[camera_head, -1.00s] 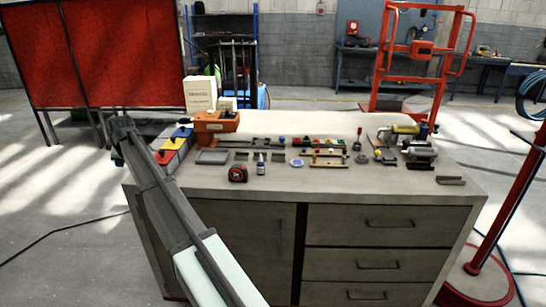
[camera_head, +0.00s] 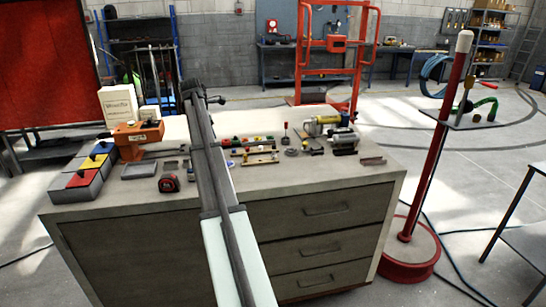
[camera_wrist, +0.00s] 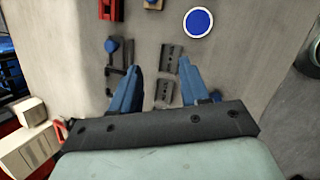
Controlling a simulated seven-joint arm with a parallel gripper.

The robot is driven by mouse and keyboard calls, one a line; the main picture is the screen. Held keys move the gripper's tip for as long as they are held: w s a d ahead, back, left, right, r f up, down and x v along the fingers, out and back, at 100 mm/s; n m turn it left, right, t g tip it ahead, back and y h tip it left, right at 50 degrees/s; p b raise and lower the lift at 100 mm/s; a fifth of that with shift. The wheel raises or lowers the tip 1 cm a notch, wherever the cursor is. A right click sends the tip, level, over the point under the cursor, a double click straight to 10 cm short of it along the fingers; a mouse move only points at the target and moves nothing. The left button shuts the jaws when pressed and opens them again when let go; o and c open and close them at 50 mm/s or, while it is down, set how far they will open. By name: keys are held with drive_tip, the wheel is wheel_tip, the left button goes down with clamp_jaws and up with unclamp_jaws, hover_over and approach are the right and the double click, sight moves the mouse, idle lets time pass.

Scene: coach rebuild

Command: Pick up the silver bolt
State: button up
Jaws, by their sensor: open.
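I cannot make out a silver bolt for certain; the small parts on the bench are too tiny in the head view. My gripper (camera_wrist: 160,66) is open and empty in the wrist view, its two blue fingers apart above the light bench top. Two dark grey grooved blocks (camera_wrist: 171,58) show between and beyond the fingers. A blue disc with a white rim (camera_wrist: 198,22) lies farther up. A dark bracket with a blue knob (camera_wrist: 112,46) is left of the fingers. In the head view my arm crosses the bench and hides part of its middle.
The drawer bench (camera_head: 330,192) carries a red tape measure (camera_head: 168,184), an orange device (camera_head: 137,135), white boxes (camera_head: 115,102), coloured bins (camera_head: 82,172) and a silver motor-like cylinder (camera_head: 343,137). A red post (camera_head: 435,150) stands right of the bench.

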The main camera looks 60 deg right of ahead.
drive_tip(key=s+d+r+g, duration=0.1)
drive_tip(key=s+d+g, duration=0.1)
drive_tip(key=s+d, duration=0.55)
drive_tip(key=s+d+g, duration=0.1)
drive_tip(key=s+d, duration=0.4)
drive_tip(key=s, duration=0.5)
hover_over(274, 157)
drive_tip(key=a, duration=0.2)
drive_tip(key=shift+y, duration=0.3)
drive_tip(key=f, duration=0.7)
drive_tip(key=shift+w+d+f, duration=0.25)
drive_tip(key=shift+w+f, duration=0.05)
drive_tip(key=shift+w, duration=0.05)
drive_tip(key=shift+w+a+x, duration=0.1)
drive_tip(key=shift+w+x, duration=0.05)
drive_tip(key=shift+x, duration=0.75)
drive_tip(key=shift+w+a+x, duration=0.1)
drive_tip(key=shift+w+x, duration=0.05)
drive_tip(key=shift+x, duration=0.75)
drive_tip(key=shift+w+a+x, duration=0.1)
drive_tip(key=shift+x, duration=0.8)
drive_tip(key=shift+f, duration=0.15)
clamp_jaws()
